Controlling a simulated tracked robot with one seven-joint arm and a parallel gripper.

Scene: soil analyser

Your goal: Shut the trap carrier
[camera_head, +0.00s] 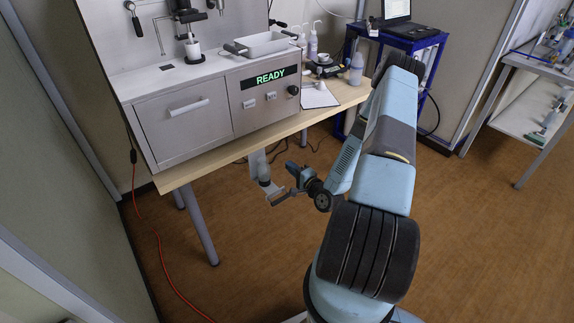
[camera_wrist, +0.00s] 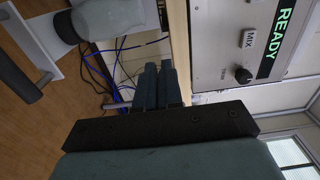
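The trap carrier (camera_head: 274,190) appears to be the pale bracket below the front edge of the bench, beside a grey rounded vessel (camera_head: 264,175). In the wrist view, the bracket's white plate (camera_wrist: 47,45), a dark handle-like bar (camera_wrist: 17,78) and the pale vessel (camera_wrist: 108,18) are at the upper left, partly cut off by the frame. My gripper (camera_head: 291,167) is just right of the vessel in the head view, below bench height. In the wrist view its fingers (camera_wrist: 159,68) are close together with nothing visible between them. I see no contact with the carrier.
The analyser (camera_head: 215,110) shows READY and stands on the wooden bench (camera_head: 235,152). Its panel is close on the right in the wrist view. A bench leg (camera_head: 200,225) and red cable (camera_head: 165,262) are at left. A blue trolley (camera_head: 400,41) stands behind. Open floor (camera_head: 255,265) lies in front.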

